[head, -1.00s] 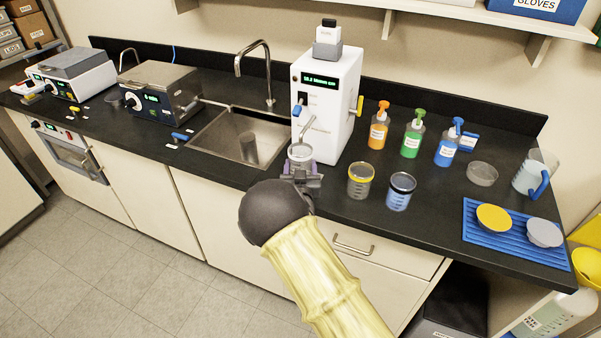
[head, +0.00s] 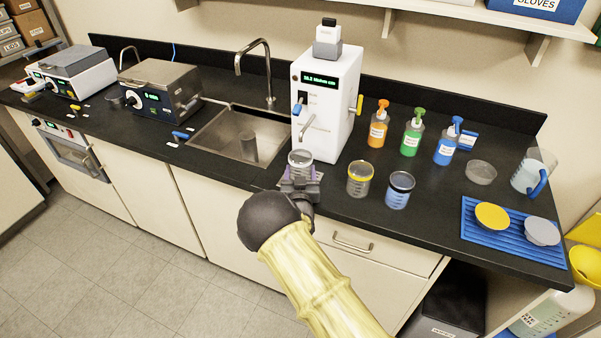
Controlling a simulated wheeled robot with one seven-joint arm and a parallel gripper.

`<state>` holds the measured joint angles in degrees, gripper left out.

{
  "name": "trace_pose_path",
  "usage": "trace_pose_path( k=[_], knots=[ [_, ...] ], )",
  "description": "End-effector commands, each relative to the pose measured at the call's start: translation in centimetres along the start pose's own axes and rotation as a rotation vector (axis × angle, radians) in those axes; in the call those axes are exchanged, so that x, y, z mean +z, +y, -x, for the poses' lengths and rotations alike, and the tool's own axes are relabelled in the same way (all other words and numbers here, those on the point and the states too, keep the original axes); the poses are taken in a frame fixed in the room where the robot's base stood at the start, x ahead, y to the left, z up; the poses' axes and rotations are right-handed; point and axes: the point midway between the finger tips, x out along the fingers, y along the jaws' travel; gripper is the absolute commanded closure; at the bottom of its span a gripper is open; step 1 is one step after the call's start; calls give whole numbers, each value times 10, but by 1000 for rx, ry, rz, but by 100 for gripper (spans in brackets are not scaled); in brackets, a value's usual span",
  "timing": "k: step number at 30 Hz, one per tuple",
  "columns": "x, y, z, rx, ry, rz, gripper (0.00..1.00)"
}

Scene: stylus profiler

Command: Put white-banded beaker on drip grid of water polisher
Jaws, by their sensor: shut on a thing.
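The white-banded beaker (head: 301,161) is a small clear beaker with a pale rim, upright in front of the water polisher. My gripper (head: 300,181) is shut on it from the near side. The water polisher (head: 329,105) is a tall white unit with a green display and a thin spout (head: 307,127). The beaker is on the near side of the spout, lower in the picture. The drip grid cannot be made out; the beaker and gripper may cover it. I cannot tell whether the beaker touches the surface below.
A yellow-banded beaker (head: 360,179) and a dark-banded beaker (head: 399,190) stand close on the right. The sink (head: 240,133) is on the left. Orange, green and blue pump bottles (head: 411,138) stand behind. A blue mat (head: 483,238) lies at the right.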

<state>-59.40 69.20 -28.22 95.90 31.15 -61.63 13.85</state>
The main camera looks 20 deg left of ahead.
Motion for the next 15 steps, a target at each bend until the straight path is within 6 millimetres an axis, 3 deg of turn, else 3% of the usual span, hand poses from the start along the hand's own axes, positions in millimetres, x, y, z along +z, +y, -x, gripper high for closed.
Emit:
trace_pose_path(
  k=[1,2,5,15],
  knots=[
    [3,0,0,0,0,0,77],
    [3,0,0,0,0,0,38],
    [2,0,0,0,-1,0,19],
    [0,0,0,0,-1,0,18]
  ],
)
